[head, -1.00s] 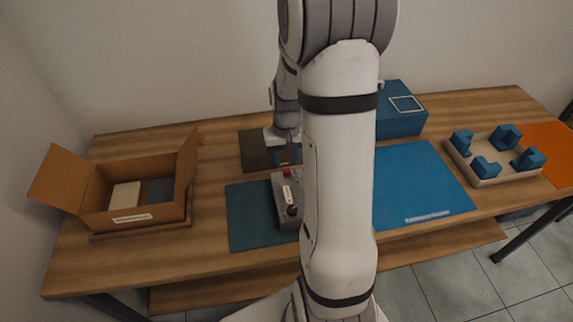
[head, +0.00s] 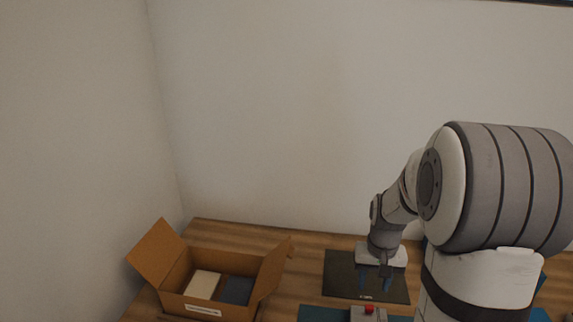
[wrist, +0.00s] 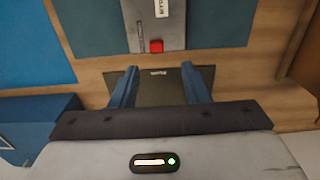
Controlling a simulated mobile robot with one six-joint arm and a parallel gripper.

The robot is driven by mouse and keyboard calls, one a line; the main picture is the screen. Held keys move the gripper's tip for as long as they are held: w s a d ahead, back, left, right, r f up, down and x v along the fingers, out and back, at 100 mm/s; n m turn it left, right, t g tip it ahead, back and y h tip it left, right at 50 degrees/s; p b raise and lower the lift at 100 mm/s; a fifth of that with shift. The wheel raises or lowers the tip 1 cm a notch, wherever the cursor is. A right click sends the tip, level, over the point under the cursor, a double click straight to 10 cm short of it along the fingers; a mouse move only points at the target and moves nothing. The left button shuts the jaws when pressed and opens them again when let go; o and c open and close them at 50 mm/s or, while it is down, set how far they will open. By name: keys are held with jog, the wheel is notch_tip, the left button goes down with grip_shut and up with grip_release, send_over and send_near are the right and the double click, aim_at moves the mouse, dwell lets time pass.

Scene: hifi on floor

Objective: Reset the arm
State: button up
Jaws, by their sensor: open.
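My gripper (head: 375,284) is open, with two blue fingers pointing down above the black mat (head: 345,272) at the back of the table. In the wrist view my gripper (wrist: 160,84) shows its fingers spread apart, with nothing between them. The black mat (wrist: 150,93) lies below and between them. My arm is bent, its large grey joint and white link filling the right of the head view and hiding the table behind them.
An open cardboard box (head: 203,308) with a pale and a dark item stands at left. A grey device with a red button (head: 369,310) sits in front of my gripper on a teal mat (head: 322,313). The wall rises behind. Bare wood lies between box and black mat.

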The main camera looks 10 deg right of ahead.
jog(key=s+a+r+n+t, duration=0.1)
jog(key=s+a+r, duration=0.4)
jog(key=s+a, duration=0.1)
jog(key=s+a+r+n+t, duration=0.1)
jog(key=s+a+r+n, duration=0.1)
jog(key=s+a+r, duration=0.3)
jog(key=s+a, duration=0.1)
jog(key=s, duration=0.3)
jog(key=shift+r+t, duration=0.15)
jog(key=shift+t, duration=0.15)
